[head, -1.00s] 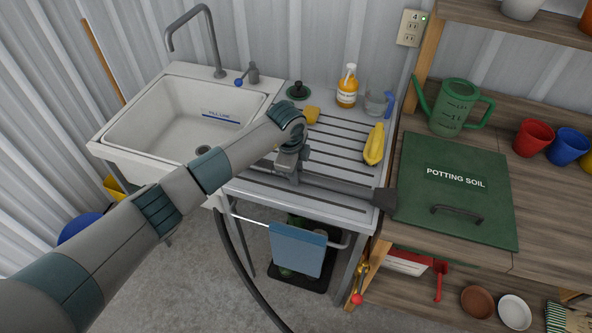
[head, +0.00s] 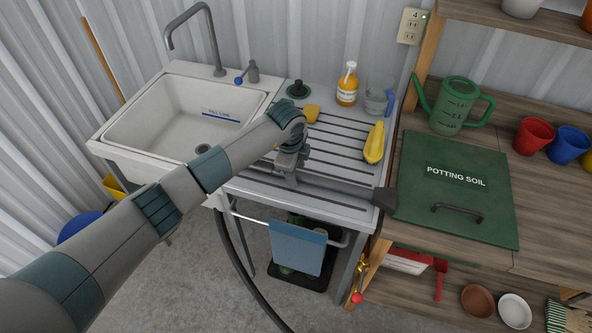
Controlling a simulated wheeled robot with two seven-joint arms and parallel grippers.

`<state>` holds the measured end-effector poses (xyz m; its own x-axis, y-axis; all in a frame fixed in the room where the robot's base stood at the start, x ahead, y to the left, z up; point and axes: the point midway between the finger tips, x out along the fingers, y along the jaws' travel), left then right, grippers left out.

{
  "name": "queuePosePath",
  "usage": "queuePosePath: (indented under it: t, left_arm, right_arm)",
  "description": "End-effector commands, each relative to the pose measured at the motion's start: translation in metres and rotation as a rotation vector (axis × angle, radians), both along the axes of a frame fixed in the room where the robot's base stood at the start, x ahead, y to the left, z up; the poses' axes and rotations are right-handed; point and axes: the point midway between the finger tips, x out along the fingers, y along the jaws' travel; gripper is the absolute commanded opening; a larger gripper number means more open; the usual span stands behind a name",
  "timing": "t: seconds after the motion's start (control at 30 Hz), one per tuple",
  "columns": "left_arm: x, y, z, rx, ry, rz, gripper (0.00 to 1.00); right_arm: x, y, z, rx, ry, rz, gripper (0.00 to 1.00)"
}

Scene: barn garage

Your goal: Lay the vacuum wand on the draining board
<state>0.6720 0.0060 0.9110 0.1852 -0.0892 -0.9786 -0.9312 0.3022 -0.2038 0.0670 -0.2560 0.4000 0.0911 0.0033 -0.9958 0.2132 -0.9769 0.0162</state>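The vacuum wand (head: 338,191) is a dark grey tube along the front part of the grooved draining board (head: 334,146). Its dark flat nozzle (head: 385,199) reaches just past the board's right front corner. A black hose (head: 237,262) hangs in front of the board, below the wand's left end. My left gripper (head: 285,177) is over the wand's left part and appears shut on it; its fingertips are partly hidden. I cannot tell whether the wand touches the board. My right gripper is not in view.
On the board are a yellow sponge (head: 312,113), a dark green plug (head: 298,89), an orange bottle (head: 347,86), a clear jug (head: 377,101) and a yellow item (head: 374,143). The sink (head: 180,118) is left. A blue towel (head: 297,248) hangs in front. The potting soil lid (head: 455,206) is right.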

Motion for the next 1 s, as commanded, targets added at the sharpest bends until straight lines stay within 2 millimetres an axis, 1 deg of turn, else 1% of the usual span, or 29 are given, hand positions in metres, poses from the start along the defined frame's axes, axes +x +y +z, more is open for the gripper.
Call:
queuePosePath:
  t: [0.13, 0.27, 0.47, 0.57, 0.67, 1.0]
  left_arm:
    - [-0.001, 0.001, -0.001, 0.002, 0.003, 0.000, 0.46]
    - [-0.001, 0.001, 0.001, 0.002, 0.002, 0.000, 0.46]
    - [-0.003, 0.002, 0.016, 0.001, -0.001, -0.001, 0.46]
    - [-0.006, 0.003, 0.030, 0.000, -0.002, -0.002, 0.46]
    - [-0.008, 0.004, 0.047, -0.001, -0.004, -0.001, 0.46]
    - [-0.022, 0.011, 0.115, 0.000, -0.005, -0.002, 0.46]
  right_arm:
    - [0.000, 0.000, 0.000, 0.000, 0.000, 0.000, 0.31]
    - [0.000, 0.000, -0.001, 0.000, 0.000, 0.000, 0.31]
    - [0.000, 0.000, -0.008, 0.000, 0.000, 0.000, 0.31]
    - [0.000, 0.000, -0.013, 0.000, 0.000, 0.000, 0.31]
    - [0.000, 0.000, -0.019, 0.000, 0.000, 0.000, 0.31]
    - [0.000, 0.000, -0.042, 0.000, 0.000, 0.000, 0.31]
